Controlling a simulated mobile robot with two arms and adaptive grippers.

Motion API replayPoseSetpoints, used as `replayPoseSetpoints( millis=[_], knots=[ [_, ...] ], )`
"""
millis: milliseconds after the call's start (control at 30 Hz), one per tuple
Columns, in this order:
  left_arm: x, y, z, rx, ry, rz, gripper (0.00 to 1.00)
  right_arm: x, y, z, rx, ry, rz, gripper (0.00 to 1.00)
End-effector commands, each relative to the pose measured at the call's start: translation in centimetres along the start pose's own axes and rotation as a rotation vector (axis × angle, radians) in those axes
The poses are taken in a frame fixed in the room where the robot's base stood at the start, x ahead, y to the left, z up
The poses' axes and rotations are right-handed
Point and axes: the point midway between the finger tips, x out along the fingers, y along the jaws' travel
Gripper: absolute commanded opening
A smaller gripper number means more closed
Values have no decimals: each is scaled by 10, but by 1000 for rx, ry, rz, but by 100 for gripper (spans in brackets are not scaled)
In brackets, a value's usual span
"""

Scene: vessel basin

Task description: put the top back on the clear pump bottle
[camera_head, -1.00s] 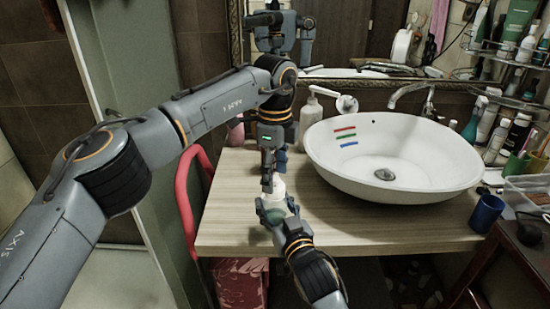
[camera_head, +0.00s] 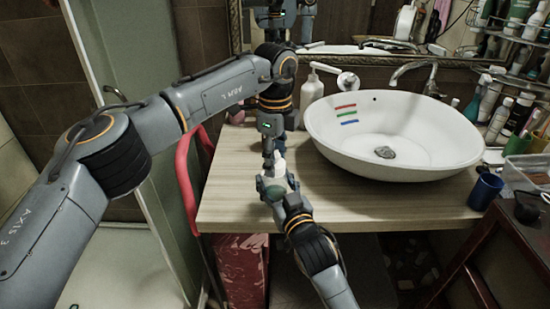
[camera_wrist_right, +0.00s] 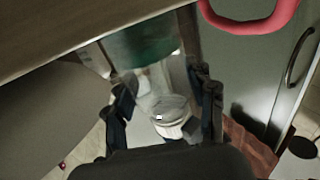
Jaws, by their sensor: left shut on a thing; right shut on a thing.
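My right gripper (camera_head: 273,185) reaches in from below and is shut on a pale, greenish see-through thing, seemingly the clear pump bottle (camera_head: 278,165), in front of the counter's left part. The right wrist view shows whitish and grey parts (camera_wrist_right: 168,108) between the fingers, blurred. My left gripper (camera_head: 268,158) points down from above, its fingertips close over the pale thing. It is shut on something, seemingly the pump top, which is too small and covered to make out. Whether top and bottle touch I cannot tell.
A white basin (camera_head: 440,160) stands on the wooden counter (camera_head: 345,208). Behind my left gripper stands a white pump bottle (camera_head: 312,90). A blue cup (camera_head: 485,190) is at right. A red curved frame (camera_head: 182,185) stands left of the counter.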

Motion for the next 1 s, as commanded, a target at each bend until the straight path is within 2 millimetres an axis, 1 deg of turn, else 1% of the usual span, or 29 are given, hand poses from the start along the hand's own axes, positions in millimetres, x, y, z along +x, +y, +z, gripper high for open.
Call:
replayPoseSetpoints(
  millis=[67, 167, 1000],
  knots=[
    [0, 0, 0, 58, 0, 0, 6, 0, 0, 0, 0, -1, 0, 0],
    [0, 0, 0, 219, 0, 0, 6, 0, 0, 0, 0, -1, 0, 0],
    [2, 0, 0, 2032, 2, 1, 6, 0, 0, 0, 0, -1, 0, 0]
  ],
)
